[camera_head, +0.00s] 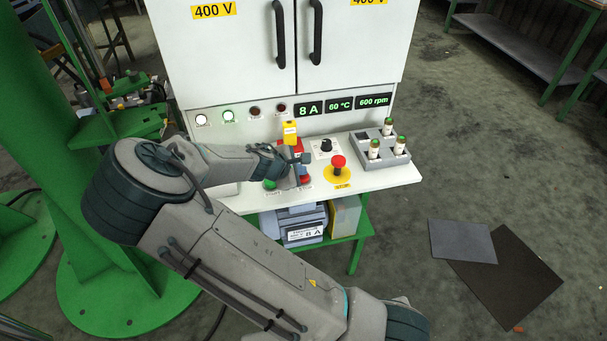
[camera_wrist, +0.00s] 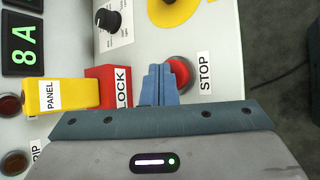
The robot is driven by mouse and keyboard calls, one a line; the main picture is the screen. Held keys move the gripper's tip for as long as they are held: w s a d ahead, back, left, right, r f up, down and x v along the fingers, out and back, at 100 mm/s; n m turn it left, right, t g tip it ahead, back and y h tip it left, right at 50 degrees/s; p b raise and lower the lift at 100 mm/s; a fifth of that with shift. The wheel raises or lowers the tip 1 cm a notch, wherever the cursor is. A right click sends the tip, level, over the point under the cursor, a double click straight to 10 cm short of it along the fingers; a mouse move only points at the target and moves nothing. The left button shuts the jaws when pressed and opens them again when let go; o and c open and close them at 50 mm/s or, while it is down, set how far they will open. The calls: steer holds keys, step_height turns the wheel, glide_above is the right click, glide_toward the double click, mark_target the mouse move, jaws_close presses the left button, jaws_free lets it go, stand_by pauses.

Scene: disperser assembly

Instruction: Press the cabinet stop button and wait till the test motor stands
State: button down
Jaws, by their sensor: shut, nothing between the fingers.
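The red stop button (camera_wrist: 181,72), beside its STOP label (camera_wrist: 205,72), is partly hidden by my fingers in the wrist view. In the head view the button (camera_head: 305,180) shows just beside the blue fingers, on the cabinet's (camera_head: 222,60) front ledge. My gripper (camera_wrist: 158,72) is shut and empty, its tips pointing at the panel right beside the button; I cannot tell whether they touch it. It also shows in the head view (camera_head: 301,172). A grey motor-like unit (camera_head: 296,220) with an 8 A label is under the ledge. The display (camera_head: 374,101) reads 600 rpm.
A red emergency mushroom button (camera_head: 338,162) on a yellow disc stands right of my gripper. A yellow PANEL tag (camera_wrist: 55,96) and a red LOCK block (camera_wrist: 106,84) are close to the fingers. A grey tray (camera_head: 381,151) holds several fuse-like cylinders. A green button (camera_head: 269,184) is at left.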

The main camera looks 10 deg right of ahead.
steer(key=shift+f, duration=0.5)
steer(key=shift+r, duration=0.1)
stand_by(0.5)
steer(key=shift+r+p, duration=0.9)
steer(key=shift+r, duration=0.35)
step_height(320, 180, up, 5)
steer(key=p, duration=0.4)
stand_by(0.3)
